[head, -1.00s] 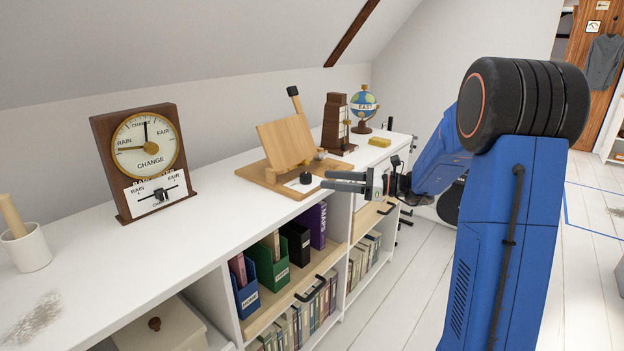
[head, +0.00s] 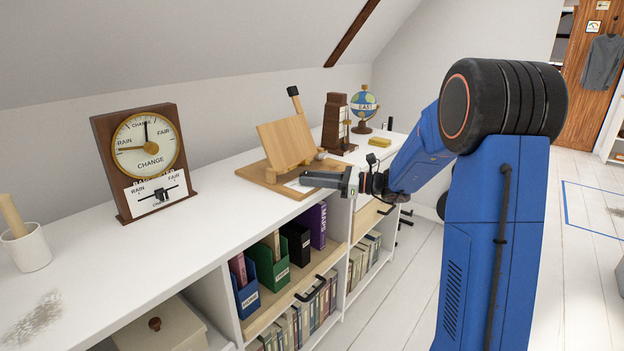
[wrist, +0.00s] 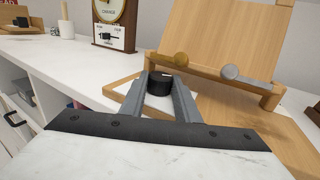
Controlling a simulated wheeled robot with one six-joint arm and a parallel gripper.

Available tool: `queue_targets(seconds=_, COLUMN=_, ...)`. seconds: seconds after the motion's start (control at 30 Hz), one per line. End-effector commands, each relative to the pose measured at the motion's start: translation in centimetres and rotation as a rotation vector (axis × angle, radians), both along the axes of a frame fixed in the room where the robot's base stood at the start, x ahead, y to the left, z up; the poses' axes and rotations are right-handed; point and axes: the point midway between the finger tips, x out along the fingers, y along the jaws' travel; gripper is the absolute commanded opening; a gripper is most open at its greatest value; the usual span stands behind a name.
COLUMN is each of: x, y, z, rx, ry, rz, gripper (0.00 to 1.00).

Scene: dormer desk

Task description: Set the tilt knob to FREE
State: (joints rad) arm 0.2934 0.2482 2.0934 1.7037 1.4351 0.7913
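The tilt knob (wrist: 159,84) is a short black cylinder with a small pale mark on its top. It stands on a white plate (wrist: 122,89) on the wooden base of the tilting board (head: 285,142). My gripper (wrist: 161,82) is level with the knob, its two grey fingers apart on either side of it. I cannot tell whether they touch it. In the head view my gripper (head: 303,180) hides the knob. The plate's lettering, including FREE, is not readable, so I cannot tell the knob's setting.
A dial instrument (head: 144,160) with a slider stands to the left, beside a white cup (head: 27,249). A dark wooden metronome-like case (head: 336,125), a globe (head: 362,106) and a yellow block (head: 380,142) stand to the right. The white shelf top (head: 190,240) is clear in front.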

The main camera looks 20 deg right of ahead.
Motion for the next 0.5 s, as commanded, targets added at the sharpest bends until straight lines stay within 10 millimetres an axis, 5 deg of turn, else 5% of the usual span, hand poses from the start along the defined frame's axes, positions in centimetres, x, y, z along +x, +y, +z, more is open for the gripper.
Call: queue_targets(seconds=0.5, x=0.30, y=-0.11, z=0.08, rx=0.000, ry=-0.002, rz=0.125, gripper=0.07)
